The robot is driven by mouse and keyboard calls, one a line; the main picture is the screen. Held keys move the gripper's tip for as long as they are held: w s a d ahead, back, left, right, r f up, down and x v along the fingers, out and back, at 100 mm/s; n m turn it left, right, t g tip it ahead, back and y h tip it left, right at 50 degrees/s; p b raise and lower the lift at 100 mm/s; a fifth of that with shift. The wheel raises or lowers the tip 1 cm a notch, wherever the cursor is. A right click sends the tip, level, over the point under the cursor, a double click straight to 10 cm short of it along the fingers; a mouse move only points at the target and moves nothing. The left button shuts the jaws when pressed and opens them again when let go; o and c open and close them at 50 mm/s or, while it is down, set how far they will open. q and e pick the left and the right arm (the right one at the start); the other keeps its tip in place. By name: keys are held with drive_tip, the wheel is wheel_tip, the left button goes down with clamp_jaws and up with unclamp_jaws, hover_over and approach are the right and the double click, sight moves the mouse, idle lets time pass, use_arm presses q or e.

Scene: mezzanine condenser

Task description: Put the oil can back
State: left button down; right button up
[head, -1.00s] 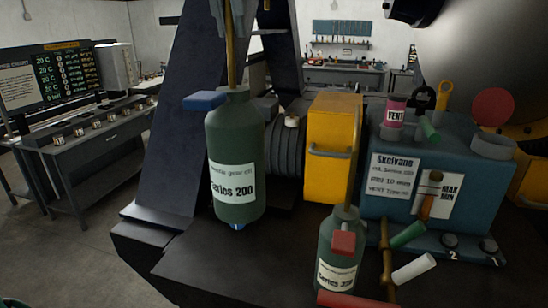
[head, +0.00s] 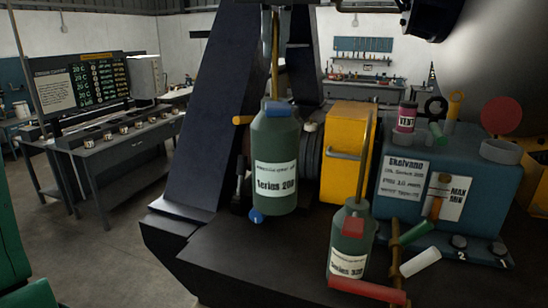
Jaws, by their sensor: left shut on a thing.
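A dark green oil can (head: 276,148) with a white "Series 200" label, a blue lever and a long thin brass spout stands upright in the middle of the head view. My left gripper is shut on this can, but its fingers are hard to make out and seem mostly hidden by the can. Whether the can's base touches the surface below cannot be told. A second green can (head: 346,250) with a red lever and a "Series 320" label stands to the right and nearer. My right gripper is not in view.
A yellow box (head: 343,183) with a handle and a teal tank (head: 455,185) stand at the right. A red bar (head: 366,291) and a white-ended handle (head: 421,262) lie near the second can. The dark bench top (head: 230,255) is clear at front left.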

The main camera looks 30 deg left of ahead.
sight(275, 67)
use_arm(q)
wheel_tip(275, 67, down, 6)
drive_tip(key=shift+s+r+p, duration=0.15)
drive_tip(key=shift+r+p, duration=0.05)
drive_tip(key=shift+p, duration=0.2)
wheel_tip(275, 67, down, 8)
drive_tip(key=shift+r+p, duration=0.25)
drive_tip(key=shift+p, duration=0.75)
drive_tip(key=shift+f, duration=0.65)
wheel_tip(275, 67, down, 3)
drive_tip(key=shift+p, duration=0.7)
drive_tip(key=shift+f, duration=0.15)
drive_tip(key=shift+f+b, duration=0.2)
drive_tip(key=shift+b, duration=0.2)
drive_tip(key=c, duration=1.5)
unclamp_jaws()
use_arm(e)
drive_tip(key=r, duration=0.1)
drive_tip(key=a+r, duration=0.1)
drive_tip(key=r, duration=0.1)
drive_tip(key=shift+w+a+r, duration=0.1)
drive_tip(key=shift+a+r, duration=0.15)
use_arm(q)
drive_tip(key=shift+r, duration=0.1)
